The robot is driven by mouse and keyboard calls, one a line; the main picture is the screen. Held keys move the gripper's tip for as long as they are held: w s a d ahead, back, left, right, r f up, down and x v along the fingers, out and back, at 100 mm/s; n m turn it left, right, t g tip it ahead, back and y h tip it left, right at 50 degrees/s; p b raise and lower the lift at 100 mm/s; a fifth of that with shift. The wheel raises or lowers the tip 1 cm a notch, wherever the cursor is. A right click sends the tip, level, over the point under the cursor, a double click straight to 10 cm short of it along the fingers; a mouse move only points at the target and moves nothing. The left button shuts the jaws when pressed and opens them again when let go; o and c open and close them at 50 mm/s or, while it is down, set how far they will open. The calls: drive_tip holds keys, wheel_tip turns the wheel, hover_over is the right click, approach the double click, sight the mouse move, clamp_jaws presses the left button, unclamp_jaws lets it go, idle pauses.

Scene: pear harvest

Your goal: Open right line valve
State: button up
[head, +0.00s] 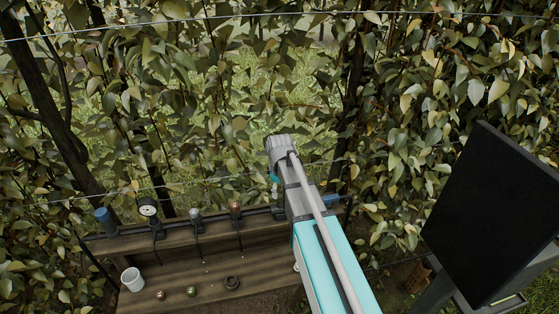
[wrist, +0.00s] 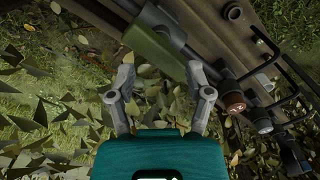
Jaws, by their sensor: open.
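A dark pipe line (head: 175,225) runs along the back of a wooden bench. A blue part (head: 332,201), perhaps the right valve's handle, shows just right of my arm; I cannot tell its position. My gripper (head: 280,176) is over the line's right part in the head view, where my arm hides the pipe. In the wrist view my gripper (wrist: 161,66) is open and empty. A green elongated body (wrist: 155,42) on the line lies ahead of and between its fingers. The right finger overlaps its edge in the picture; contact cannot be told.
A copper-capped fitting (head: 236,208), a silver-capped fitting (head: 196,214), a gauge (head: 148,207) and a blue-topped part (head: 103,215) stand along the line. A white cup (head: 132,279) and small parts (head: 191,291) sit on the bench (head: 180,265). A dark screen (head: 490,215) stands at right.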

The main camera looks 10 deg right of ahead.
sight(280, 196)
wheel_tip(280, 196, up, 11)
drive_tip(key=p, duration=1)
drive_tip(key=shift+r, duration=0.1)
idle(0.5)
